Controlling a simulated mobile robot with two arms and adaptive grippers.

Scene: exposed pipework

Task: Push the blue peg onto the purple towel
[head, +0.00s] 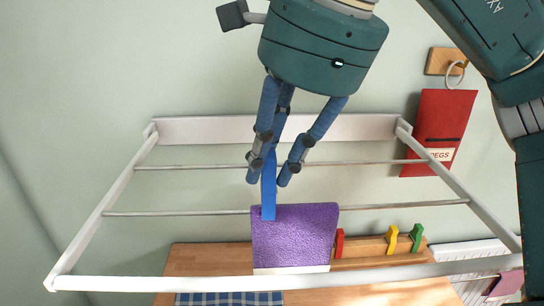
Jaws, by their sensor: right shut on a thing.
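The purple towel (294,240) hangs over the nearer thin rail of a white drying rack, with its top edge along that rail. My right gripper (268,172) reaches down from the top, above and slightly left of the towel. Its blue fingers are shut on the blue peg (268,196), a long, upright, narrow piece. The peg's lower end overlaps the towel's top edge near its left corner. I cannot tell from this view whether the peg straddles the cloth or only stands in front of it. My left gripper is not in view.
The rack's white front bar (180,283) runs below the towel. Red (339,243), yellow (391,240) and green (416,237) pegs stand on a wooden strip to the right. A red peg bag (440,115) hangs on the wall. A blue checked cloth (230,298) lies below.

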